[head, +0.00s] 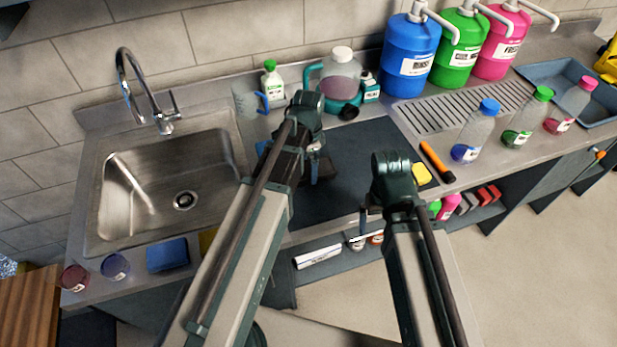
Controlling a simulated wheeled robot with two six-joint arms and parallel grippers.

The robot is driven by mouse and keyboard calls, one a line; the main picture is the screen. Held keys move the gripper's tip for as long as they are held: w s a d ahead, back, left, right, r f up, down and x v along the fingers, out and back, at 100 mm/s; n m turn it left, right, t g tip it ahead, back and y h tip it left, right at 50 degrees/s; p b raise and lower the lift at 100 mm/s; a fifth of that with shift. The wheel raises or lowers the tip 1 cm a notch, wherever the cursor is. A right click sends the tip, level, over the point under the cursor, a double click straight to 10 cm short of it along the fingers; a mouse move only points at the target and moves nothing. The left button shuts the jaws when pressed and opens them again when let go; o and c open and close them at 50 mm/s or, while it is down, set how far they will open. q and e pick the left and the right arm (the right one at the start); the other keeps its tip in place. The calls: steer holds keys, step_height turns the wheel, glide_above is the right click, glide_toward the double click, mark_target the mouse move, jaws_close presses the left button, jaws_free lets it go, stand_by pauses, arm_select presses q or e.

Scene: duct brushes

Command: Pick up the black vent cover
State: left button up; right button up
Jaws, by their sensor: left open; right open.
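No thing in the head view is clearly a vent cover. A small black piece (348,113) lies at the back edge of the dark mat (350,185), beside the jug, and may be the black vent cover; its shape is too small to tell. My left gripper (318,168) is above the left part of the mat, in front of this piece and apart from it. It is open, though my arm hides much of it. My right gripper (365,217) is open near the mat's front edge, partly hidden by its own wrist.
A steel sink (140,215) is at the left. A jug (340,75) and small bottles stand behind the mat. Blue (410,50), green (462,48) and pink drums (500,45) stand back right. An orange-black tool (437,162) and yellow sponge (421,173) lie right of the mat.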

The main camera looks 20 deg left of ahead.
arm_select(q)
step_height(320, 180, down, 2)
steer(key=shift+f+b, duration=0.1)
steer(key=shift+b, duration=0.5)
arm_select(e)
step_height(320, 180, down, 2)
arm_select(q)
steer(key=c, duration=1.3)
steer(key=shift+c, duration=0.2)
arm_select(e)
steer(key=shift+r, duration=0.1)
arm_select(q)
step_height(320, 180, up, 2)
steer(key=shift+r+p, duration=0.1)
steer(key=shift+p, duration=0.95)
step_height(320, 180, up, 2)
steer(key=shift+p, duration=1.05)
steer(key=w+d, duration=0.1)
steer(key=d, duration=0.4)
steer(key=w+d, duration=0.1)
steer(key=d, duration=0.4)
steer(key=w+d+r+p, duration=0.1)
steer(key=d, duration=0.4)
steer(key=shift+d, duration=0.35)
arm_select(e)
step_height(320, 180, up, 5)
steer(key=shift+f, duration=0.1)
